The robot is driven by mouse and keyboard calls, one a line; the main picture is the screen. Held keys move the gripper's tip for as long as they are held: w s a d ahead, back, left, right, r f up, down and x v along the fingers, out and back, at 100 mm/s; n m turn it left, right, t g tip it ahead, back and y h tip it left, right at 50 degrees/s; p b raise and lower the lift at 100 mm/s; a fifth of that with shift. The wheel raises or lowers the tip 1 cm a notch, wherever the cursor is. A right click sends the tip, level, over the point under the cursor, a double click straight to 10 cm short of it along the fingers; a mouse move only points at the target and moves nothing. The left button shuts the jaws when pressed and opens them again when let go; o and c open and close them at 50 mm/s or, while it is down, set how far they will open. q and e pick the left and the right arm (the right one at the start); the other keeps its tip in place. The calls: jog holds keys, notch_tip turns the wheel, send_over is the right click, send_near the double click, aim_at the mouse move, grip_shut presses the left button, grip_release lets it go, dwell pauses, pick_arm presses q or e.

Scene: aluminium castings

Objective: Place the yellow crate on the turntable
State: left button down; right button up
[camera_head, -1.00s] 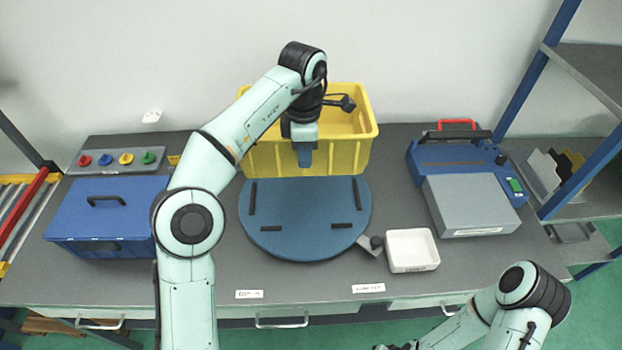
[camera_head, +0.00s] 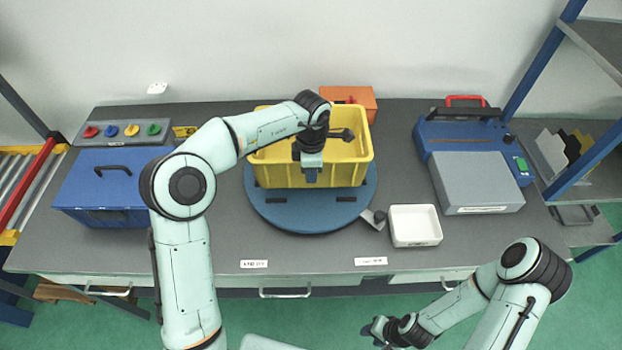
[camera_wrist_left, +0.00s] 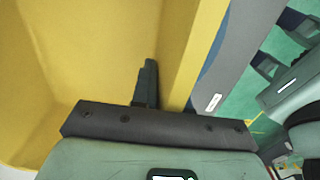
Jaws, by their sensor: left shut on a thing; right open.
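The yellow crate (camera_head: 268,172) is over the round blue turntable (camera_head: 310,218) in the head view, upright and looking empty. The turntable's front and side rim show around it; I cannot tell if the crate's base touches it. My left gripper (camera_head: 311,177) is shut on the crate's front wall, pointing down. In the left wrist view, the crate's inside (camera_wrist_left: 90,60) fills the left, with one dark finger against the wall. My right gripper (camera_head: 376,332) is open and empty, low in front of the table, partly hidden by its arm.
An orange box (camera_head: 352,96) stands behind the crate. A white tray (camera_head: 414,226) and a small grey stop (camera_head: 374,220) sit close to the turntable's right. A blue lidded box (camera_head: 104,190) is left and a blue-grey machine (camera_head: 475,180) right. The table's front strip is mostly clear.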

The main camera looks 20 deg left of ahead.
aim_at(311, 187)
pick_arm(q)
jog(key=shift+f, duration=1.8)
jog(key=c, duration=1.1)
grip_release()
jog(key=shift+f, duration=0.15)
notch_tip(311, 187, up, 12)
jog(key=shift+r, duration=0.15)
